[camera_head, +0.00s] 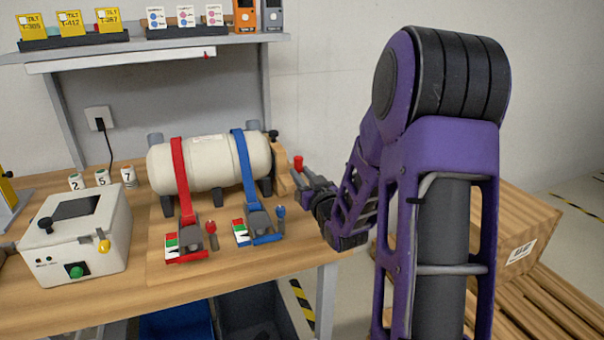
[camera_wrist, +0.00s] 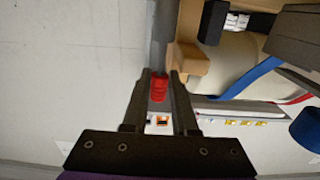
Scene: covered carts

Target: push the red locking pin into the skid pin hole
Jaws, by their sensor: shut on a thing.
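The red locking pin (camera_head: 298,162) is held at the tips of my gripper (camera_head: 304,176), beside the right end of the tank. In the wrist view the red pin (camera_wrist: 159,88) sits between the two dark fingers of my gripper (camera_wrist: 161,75), which are closed on it. A wooden skid end piece (camera_head: 282,170) stands just left of the pin in the head view. In the wrist view this wooden piece (camera_wrist: 190,68) is just right of the fingertips. I cannot make out the pin hole in either view.
A cream tank (camera_head: 215,163) lies on the bench, crossed by a red strap (camera_head: 180,175) and a blue strap (camera_head: 243,165) with ratchets in front. A white control box (camera_head: 75,235) stands at left. A shelf (camera_head: 230,42) hangs behind.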

